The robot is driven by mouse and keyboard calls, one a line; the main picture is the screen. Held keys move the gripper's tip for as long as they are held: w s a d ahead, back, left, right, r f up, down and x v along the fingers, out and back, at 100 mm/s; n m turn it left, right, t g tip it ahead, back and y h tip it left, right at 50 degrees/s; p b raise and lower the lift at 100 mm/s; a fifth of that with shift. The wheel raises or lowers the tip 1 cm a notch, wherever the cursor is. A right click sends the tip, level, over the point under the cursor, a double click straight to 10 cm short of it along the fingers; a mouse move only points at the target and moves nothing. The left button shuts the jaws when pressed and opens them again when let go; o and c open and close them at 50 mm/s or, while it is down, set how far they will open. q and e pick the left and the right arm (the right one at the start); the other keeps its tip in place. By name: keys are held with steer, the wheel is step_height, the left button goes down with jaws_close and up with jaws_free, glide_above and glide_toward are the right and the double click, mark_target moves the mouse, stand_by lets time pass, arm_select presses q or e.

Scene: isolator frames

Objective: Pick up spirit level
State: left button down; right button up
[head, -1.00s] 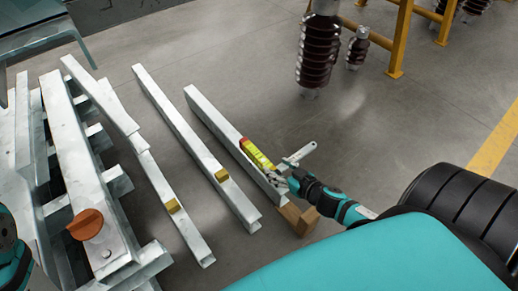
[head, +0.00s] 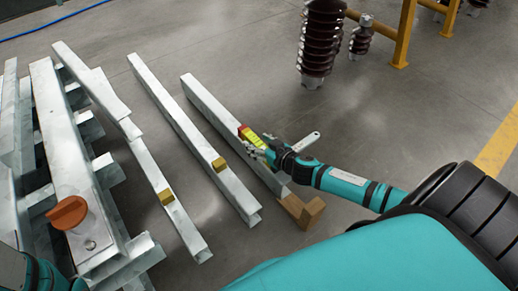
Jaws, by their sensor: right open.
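The spirit level (head: 251,137), yellow with a red end, lies on top of the rightmost steel beam (head: 212,106). My right gripper (head: 260,152) is open at the near end of the level. Its fingers overlap that end in the picture, and I cannot tell whether they touch it. The near part of the level is hidden behind the gripper. Of my left arm only a teal part shows in the lower left corner; its gripper is out of view.
A silver wrench-like tool (head: 307,142) shows just beyond my right wrist. Wooden blocks (head: 304,212) sit at the beam's near end. Two more beams with small yellow blocks (head: 219,164) lie to the left, beside a steel stack (head: 75,165). Dark ribbed insulators (head: 320,45) stand behind; open floor lies right.

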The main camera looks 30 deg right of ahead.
steer(key=shift+r, duration=0.1)
jaws_close()
stand_by(0.4)
